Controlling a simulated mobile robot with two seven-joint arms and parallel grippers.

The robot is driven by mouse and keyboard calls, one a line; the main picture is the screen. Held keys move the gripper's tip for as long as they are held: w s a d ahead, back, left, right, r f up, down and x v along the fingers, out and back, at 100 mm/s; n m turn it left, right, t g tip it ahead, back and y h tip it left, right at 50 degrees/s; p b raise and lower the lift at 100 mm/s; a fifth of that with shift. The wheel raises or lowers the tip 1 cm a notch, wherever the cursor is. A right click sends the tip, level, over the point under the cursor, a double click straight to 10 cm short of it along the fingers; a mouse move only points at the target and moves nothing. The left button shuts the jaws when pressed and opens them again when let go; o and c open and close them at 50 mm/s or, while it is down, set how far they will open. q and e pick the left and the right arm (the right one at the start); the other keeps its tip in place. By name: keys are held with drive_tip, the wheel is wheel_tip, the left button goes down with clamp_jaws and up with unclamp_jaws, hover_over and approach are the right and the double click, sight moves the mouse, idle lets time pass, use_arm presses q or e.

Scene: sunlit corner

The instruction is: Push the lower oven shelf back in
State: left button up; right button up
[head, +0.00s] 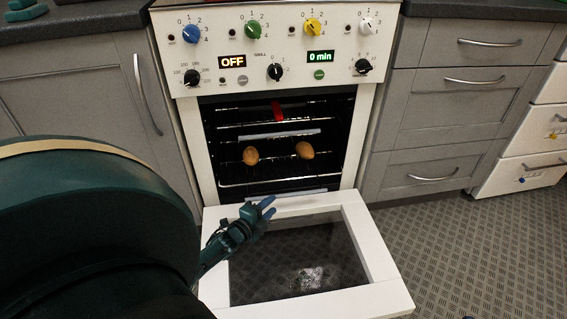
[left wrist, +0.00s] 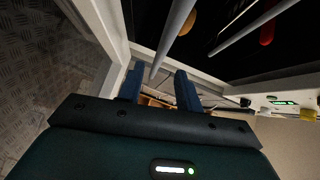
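The oven (head: 275,140) stands open. Its lower shelf (head: 287,196) shows a pale front bar low in the opening, just above the door's hinge edge. Two brown, egg-shaped items (head: 304,150) appear to rest on that shelf. My left gripper (head: 270,204) is over the open door, close to the left part of the bar. In the left wrist view its two blue fingers (left wrist: 160,82) are apart, with a grey bar (left wrist: 172,42) ending visually between them. I cannot tell whether they touch it. My right gripper is out of view.
The white-framed glass oven door (head: 379,245) is folded down in front. An upper shelf bar (head: 279,134) and a red item (head: 277,110) are higher inside. Grey cabinets (head: 443,105) flank the oven. The patterned floor (head: 470,245) at right is clear.

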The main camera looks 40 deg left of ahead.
sight(281, 197)
use_arm(q)
drive_tip(key=w+b, duration=0.1)
drive_tip(key=w, duration=0.1)
drive_tip(key=w+b, duration=0.1)
drive_tip(key=w, duration=0.1)
drive_tip(key=w+f, duration=0.1)
drive_tip(key=w, duration=0.1)
drive_tip(key=shift+w+a+b, duration=0.1)
drive_tip(key=shift+a+b, duration=0.2)
drive_tip(key=shift+b, duration=0.1)
drive_tip(key=shift+w+a, duration=0.1)
drive_tip(key=shift+w, duration=0.5)
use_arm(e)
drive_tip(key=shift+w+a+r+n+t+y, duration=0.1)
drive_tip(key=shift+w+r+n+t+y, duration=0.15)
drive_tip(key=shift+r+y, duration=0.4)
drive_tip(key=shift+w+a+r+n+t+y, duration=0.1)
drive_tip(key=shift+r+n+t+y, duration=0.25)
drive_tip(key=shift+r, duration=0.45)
use_arm(q)
drive_tip(key=shift+c, duration=0.3)
clamp_jaws()
